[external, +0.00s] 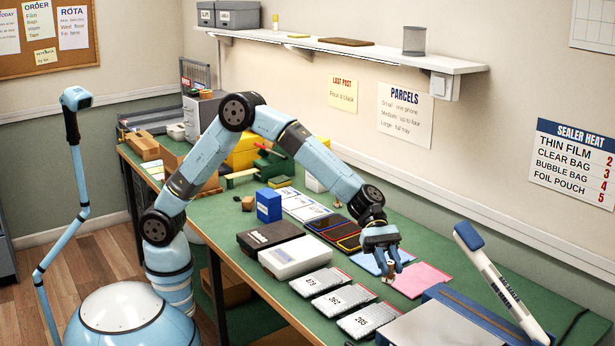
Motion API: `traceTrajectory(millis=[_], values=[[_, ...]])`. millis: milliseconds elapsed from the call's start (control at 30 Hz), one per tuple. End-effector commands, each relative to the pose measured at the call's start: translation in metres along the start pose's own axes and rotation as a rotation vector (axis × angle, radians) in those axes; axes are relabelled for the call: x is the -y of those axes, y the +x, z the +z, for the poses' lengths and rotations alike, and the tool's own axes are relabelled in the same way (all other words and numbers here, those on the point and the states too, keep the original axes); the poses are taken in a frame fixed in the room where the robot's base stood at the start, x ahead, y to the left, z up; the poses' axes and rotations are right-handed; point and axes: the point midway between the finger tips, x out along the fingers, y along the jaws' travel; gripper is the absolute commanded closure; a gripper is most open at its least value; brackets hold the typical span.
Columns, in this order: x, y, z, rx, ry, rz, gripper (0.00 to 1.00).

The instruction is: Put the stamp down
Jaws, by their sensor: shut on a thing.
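My gripper (390,266) points down over the right part of the green bench, above the meeting edges of a blue sheet (366,265) and a pink sheet (424,280). It is shut on the stamp (388,279), a small brownish thing low between the fingers. The fingers hide part of the stamp. I cannot tell whether its base touches the bench or hangs just above it.
Grey packets numbered 479 (311,282), 362 (338,300) and 205 (368,320) lie in front of my gripper. Dark phones (336,229) lie behind it to the left. A sealer with a raised white arm (497,280) stands at right. A white box (296,256) lies left.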

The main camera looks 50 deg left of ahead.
Motion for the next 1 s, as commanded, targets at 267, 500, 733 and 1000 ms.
traceTrajectory(millis=[267, 500, 733, 1000], values=[[-0.026, 0.025, -0.012, 0.000, 0.001, 0.001, 1.00], [-0.061, 0.054, -0.021, -0.001, 0.001, 0.000, 1.00], [-0.087, 0.082, -0.038, -0.002, 0.000, -0.001, 1.00], [-0.108, 0.105, -0.059, -0.001, 0.000, 0.001, 1.00]])
